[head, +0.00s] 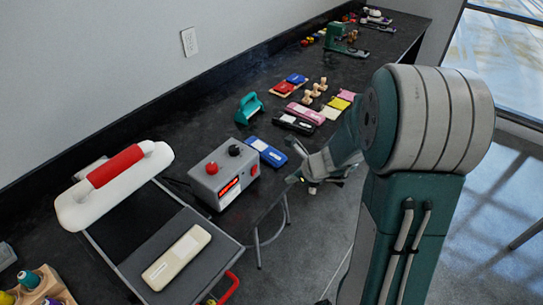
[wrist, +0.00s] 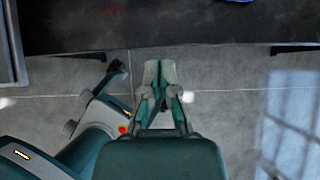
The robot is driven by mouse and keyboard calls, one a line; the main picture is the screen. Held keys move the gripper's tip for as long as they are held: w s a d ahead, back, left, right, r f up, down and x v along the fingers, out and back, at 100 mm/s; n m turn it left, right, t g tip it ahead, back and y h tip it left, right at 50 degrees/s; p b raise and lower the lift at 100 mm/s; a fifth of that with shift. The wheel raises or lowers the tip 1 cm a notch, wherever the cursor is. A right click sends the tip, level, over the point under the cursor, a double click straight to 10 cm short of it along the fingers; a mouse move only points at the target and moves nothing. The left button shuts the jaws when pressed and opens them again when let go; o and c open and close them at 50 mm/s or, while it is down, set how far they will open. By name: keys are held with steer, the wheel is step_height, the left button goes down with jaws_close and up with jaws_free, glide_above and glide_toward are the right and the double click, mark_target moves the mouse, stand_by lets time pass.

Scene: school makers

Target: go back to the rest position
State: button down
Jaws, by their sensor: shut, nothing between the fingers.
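My gripper (wrist: 160,72) shows in the wrist view with its two fingers together and nothing between them. It hangs over the grey floor, just off the front edge of the black counter (wrist: 200,25). In the head view, part of my arm stands large at the right and covers some of the counter edge. My gripper (head: 296,165) shows there beside the counter's front edge, close to the blue case (head: 265,152), and its tips are too small to judge.
On the counter (head: 265,85) are a grey box with red and black knobs (head: 224,175), a white press with a red handle (head: 115,183), and a cream case (head: 176,257) on a grey plate. Several coloured cases and wooden pieces lie farther back.

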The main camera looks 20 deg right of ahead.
steer(key=s+a+r+n+g, duration=0.1)
steer(key=s+a+r+n, duration=0.35)
steer(key=r+n, duration=0.3)
steer(key=s+a+r+n, duration=0.3)
steer(key=s+r+n, duration=0.25)
steer(key=n, duration=0.25)
steer(key=s+d+r+n+h, duration=0.1)
steer(key=s+r+n+h, duration=0.3)
steer(key=s+n, duration=0.7)
step_height(320, 180, up, 2)
steer(key=shift+s+r+n+t+h, duration=0.2)
steer(key=shift+s+n+t+h, duration=0.15)
steer(key=shift+n, duration=0.8)
